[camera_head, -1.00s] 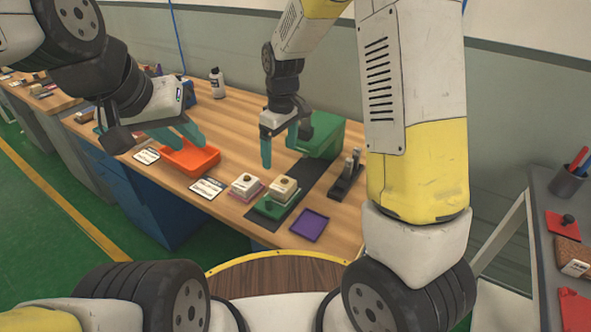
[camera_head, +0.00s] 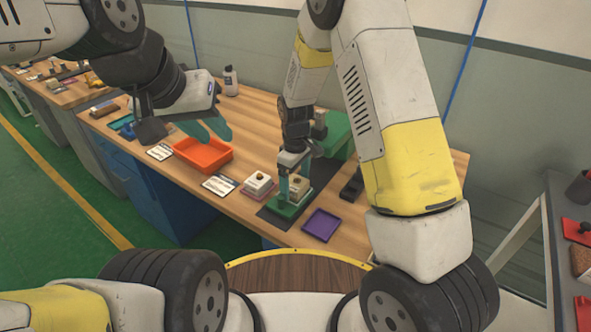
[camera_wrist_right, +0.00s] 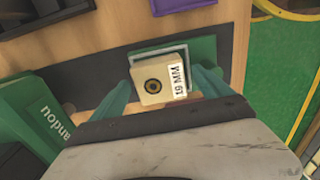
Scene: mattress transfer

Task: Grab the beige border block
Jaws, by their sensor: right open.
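The beige border block (camera_head: 301,184) sits on the green base of the machine (camera_head: 283,211). In the right wrist view the block (camera_wrist_right: 152,84) shows a dark round knob and a "19 MM" label. My right gripper (camera_head: 290,188) is open and down at the block, partly hiding it in the head view. In the right wrist view its teal fingers (camera_wrist_right: 163,92) stand on both sides of the block, not visibly closed on it. My left gripper (camera_head: 208,130) is open and empty above the orange tray (camera_head: 212,165).
A purple tray (camera_head: 322,225) lies to the right, near the table's front edge. White label cards (camera_head: 220,185) lie on the wooden table. A white bottle (camera_head: 231,80) stands at the back.

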